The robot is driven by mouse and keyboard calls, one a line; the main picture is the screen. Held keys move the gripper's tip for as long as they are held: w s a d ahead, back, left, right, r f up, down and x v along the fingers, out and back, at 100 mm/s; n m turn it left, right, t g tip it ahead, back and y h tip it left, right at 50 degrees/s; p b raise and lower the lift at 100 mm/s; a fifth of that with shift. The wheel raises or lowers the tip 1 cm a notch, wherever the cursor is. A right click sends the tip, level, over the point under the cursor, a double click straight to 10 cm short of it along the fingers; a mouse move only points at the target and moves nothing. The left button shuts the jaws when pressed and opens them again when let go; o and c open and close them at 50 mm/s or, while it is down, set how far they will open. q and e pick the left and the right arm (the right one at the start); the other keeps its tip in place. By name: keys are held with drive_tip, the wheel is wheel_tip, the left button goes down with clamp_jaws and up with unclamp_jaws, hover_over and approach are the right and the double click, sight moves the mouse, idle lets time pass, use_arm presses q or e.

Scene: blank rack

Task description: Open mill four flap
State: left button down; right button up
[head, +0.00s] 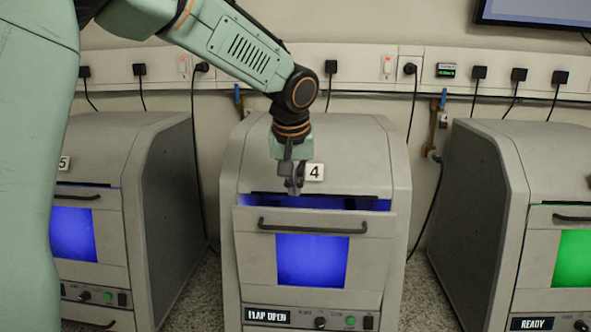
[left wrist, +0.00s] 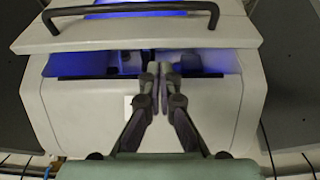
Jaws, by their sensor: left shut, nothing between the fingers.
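Mill four (head: 265,150), a grey box marked with a 4 label, stands in the middle of the head view. Its flap (head: 250,250), with a dark bar handle (head: 312,227) and a blue-lit window, is tilted out at the top. A blue-lit gap shows above the flap, and the display (head: 267,316) reads FLAP OPEN. My left gripper (head: 294,190) is shut and empty at the gap, behind the handle. In the left wrist view the shut fingertips (left wrist: 161,68) are at the gap, apart from the handle (left wrist: 131,18); the flap (left wrist: 232,34) shows there too. My right gripper is out of view.
A mill marked 5 (head: 115,150) stands at the left with a blue window. Another mill (head: 500,160) at the right has a green window and a READY display. Cables and sockets line the wall behind. Speckled bench top shows between the mills.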

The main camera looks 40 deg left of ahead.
use_arm(q)
drive_tip(key=x, duration=0.4)
drive_tip(key=shift+w+f+p, duration=0.2)
drive_tip(key=shift+f+p, duration=0.1)
drive_tip(key=shift+f, duration=0.05)
drive_tip(key=shift+w+a+f, duration=0.1)
drive_tip(key=shift+w+f, duration=0.15)
drive_tip(key=shift+w, duration=0.15)
